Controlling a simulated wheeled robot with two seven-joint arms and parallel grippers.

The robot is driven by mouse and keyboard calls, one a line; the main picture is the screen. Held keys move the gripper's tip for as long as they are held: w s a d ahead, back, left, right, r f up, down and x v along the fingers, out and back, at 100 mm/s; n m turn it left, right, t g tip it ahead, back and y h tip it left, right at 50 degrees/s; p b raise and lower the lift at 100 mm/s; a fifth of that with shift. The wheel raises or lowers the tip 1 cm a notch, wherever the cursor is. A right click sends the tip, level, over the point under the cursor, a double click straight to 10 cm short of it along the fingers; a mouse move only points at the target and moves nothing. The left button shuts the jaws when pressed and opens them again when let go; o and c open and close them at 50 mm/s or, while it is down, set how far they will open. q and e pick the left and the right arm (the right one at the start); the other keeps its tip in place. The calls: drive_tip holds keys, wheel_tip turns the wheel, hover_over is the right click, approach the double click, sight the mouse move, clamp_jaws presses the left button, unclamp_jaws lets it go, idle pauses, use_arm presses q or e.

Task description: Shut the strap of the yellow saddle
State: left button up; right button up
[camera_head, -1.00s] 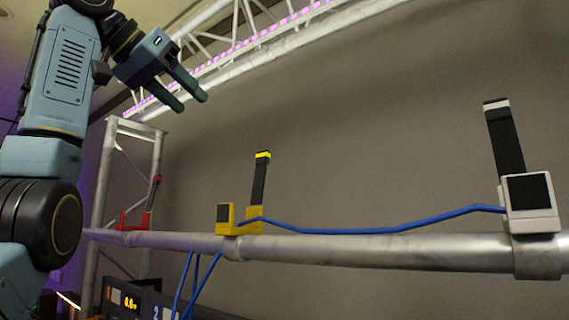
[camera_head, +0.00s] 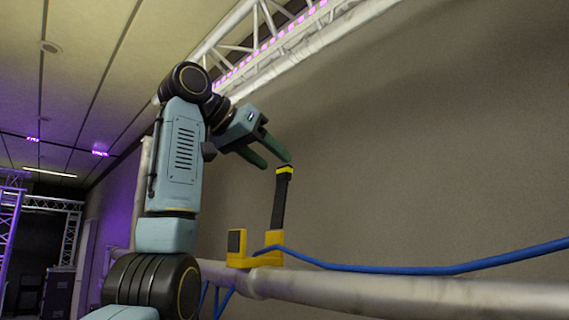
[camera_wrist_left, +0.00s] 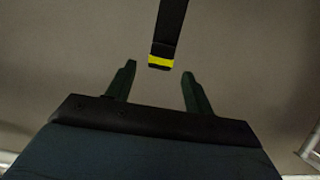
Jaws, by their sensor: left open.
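The yellow saddle (camera_head: 240,262) sits on the horizontal pipe in the head view. Its black strap (camera_head: 280,205) stands up, open, with a yellow tip (camera_head: 284,170). The blue cable (camera_head: 400,269) runs through or over the saddle and off to the right. My left gripper (camera_head: 278,164) is open and empty, its green fingertips close to the strap's tip. In the left wrist view the yellow tip (camera_wrist_left: 160,62) shows ahead of the open left gripper (camera_wrist_left: 157,80), in line with the gap between the fingers; I cannot tell the exact distance. My right gripper is not seen.
The pipe (camera_head: 350,290) crosses the lower right. A lattice truss with purple lights (camera_head: 270,50) runs overhead. A grey wall (camera_head: 450,150) stands behind. The air right of the strap is clear above the cable.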

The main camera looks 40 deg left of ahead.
sight(282, 168)
use_arm(q)
drive_tip(key=x, duration=0.4)
drive_tip(key=shift+w, duration=0.1)
drive_tip(key=shift+w+f+p, duration=0.2)
drive_tip(key=shift+w+p, duration=0.1)
drive_tip(key=shift+w, duration=0.1)
clamp_jaws()
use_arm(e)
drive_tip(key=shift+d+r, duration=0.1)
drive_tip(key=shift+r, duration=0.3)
